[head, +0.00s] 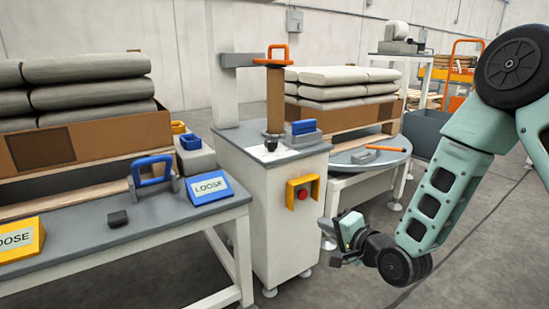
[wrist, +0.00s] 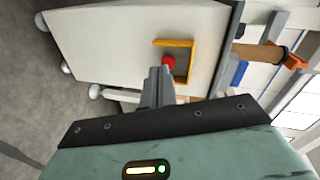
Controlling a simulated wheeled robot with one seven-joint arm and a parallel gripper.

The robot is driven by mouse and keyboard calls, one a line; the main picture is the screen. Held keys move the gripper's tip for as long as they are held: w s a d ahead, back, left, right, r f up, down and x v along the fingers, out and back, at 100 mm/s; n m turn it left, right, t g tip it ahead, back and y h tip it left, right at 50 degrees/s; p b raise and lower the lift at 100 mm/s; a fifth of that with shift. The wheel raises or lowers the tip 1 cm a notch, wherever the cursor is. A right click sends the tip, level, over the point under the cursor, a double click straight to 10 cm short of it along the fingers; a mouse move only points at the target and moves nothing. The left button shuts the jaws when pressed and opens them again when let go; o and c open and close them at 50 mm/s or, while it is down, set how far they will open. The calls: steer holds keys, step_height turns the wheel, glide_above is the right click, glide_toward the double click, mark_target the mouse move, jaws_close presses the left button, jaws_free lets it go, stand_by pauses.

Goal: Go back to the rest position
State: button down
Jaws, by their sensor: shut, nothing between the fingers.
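A red button (head: 303,194) under an orange guard (head: 290,190) is on the cabinet's front; the button also shows in the wrist view (wrist: 169,62), just past the fingertips.
A grey table (head: 100,222) at left holds a blue-handled tool (head: 152,171), a blue LOOSE sign (head: 209,187) and a yellow LOOSE sign (head: 18,240). A round grey table (head: 365,162) stands behind my gripper.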

steer(key=s+a+r+n+g+h+p, duration=0.1)
steer(key=s+a+r+n+g+p, duration=0.3)
steer(key=s, duration=0.3)
steer(key=s+a+r+n+g+h+p, duration=0.2)
steer(key=s+r+n+g, duration=0.25)
steer(key=s+n, duration=0.2)
steer(key=s+d+r+n+g+h+p, duration=0.25)
steer(key=s+r, duration=0.25)
steer(key=s, duration=0.5)
steer(key=s+d+r+n+g+h+p, duration=0.15)
steer(key=s+r+n, duration=0.3)
steer(key=s, duration=0.45)
step_height(320, 180, up, 38)
steer(key=p, duration=3.8)
steer(key=shift+s+d+g, duration=0.3)
steer(key=shift+s+g, duration=0.05)
steer(key=shift+g, duration=0.1)
steer(key=shift+r, duration=0.1)
